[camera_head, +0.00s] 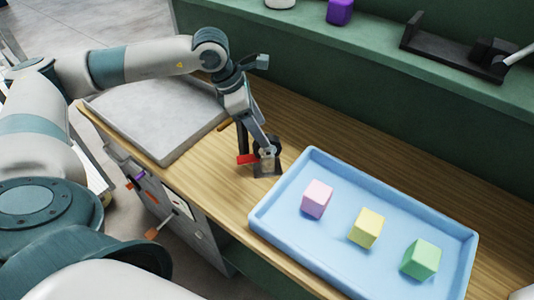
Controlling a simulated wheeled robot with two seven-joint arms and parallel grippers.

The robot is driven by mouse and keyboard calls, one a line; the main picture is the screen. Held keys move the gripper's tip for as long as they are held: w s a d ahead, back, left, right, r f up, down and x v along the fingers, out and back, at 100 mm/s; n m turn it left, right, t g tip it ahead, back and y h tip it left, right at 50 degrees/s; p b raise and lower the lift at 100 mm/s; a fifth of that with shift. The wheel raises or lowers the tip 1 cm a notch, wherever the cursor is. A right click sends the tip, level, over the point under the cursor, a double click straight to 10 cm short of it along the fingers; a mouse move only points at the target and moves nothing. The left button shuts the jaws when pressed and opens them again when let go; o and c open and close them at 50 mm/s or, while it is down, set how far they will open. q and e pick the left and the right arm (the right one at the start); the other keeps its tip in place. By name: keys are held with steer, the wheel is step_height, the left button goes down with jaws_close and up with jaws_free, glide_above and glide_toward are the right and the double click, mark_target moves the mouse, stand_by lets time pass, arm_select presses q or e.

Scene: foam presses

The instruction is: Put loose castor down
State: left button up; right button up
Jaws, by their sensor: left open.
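The loose castor (267,153) is a small dark wheel with a metal plate, on the wooden bench top (225,163) just left of the blue tray. My left gripper (257,157) comes down over it from above, with its fingertips at the castor. Its jaws are open, and the fingers partly hide the castor. A red piece (246,159) shows beside the fingertips. I cannot tell whether the fingers touch the castor. My right gripper is not in view.
A blue tray (262,222) holds a pink, a yellow and a green block. A grey tray (160,118) lies on the bench at left. A green shelf (350,62) behind carries a purple block (339,11) and a black holder (450,50).

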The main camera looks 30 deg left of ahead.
mark_target(267, 154)
arm_select(q)
steer(key=shift+p+x, duration=0.75)
steer(key=shift+x, duration=1.95)
jaws_close()
